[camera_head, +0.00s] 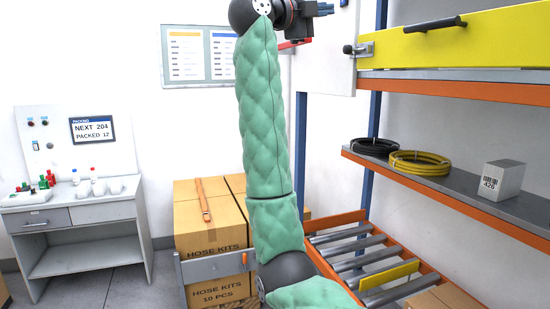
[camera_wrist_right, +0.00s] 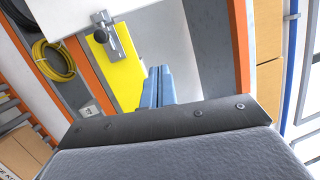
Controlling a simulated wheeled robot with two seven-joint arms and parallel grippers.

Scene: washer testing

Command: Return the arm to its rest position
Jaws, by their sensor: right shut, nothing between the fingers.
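My right arm (camera_head: 262,110), in a green padded sleeve, rises up the middle of the head view. Its wrist is at the top edge, and my right gripper (camera_head: 322,9) points right there, in front of the white wall and left of the yellow panel. In the right wrist view the blue fingers of my right gripper (camera_wrist_right: 158,84) are together with nothing between them. They point toward a grey-white surface beside the yellow panel. My left gripper is not in view.
A yellow panel with a black handle (camera_head: 435,25) and a metal latch (camera_head: 357,48) are at upper right. Below are a shelf with black hose (camera_head: 373,147), yellow hose (camera_head: 420,162) and a box (camera_head: 503,180), then rollers (camera_head: 350,247). Cartons (camera_head: 210,240) and a workbench (camera_head: 75,215) stand left.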

